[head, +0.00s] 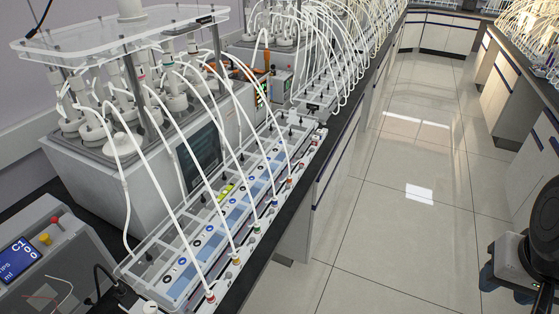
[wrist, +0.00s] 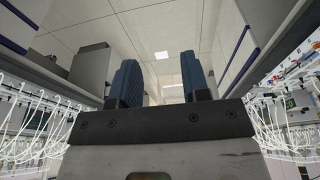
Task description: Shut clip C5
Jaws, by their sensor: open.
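My gripper (wrist: 160,62) shows in the wrist view with its two blue fingers apart and nothing between them. In the head view, white tubes run from the reactor unit (head: 112,120) down to a long panel (head: 185,290). Small coloured fittings line the panel's front edge, among them a red one (head: 210,297), an orange one (head: 236,259) and a green one (head: 256,230). No C5 label is readable, so I cannot tell which clip is C5.
A grey box with a blue display (head: 19,258) reading "C1" stands at the lower left. More tube-covered panels (head: 330,80) continue along the bench at the back. The tiled floor (head: 420,200) to the right is clear in the middle, with cabinets (head: 515,75) beyond it.

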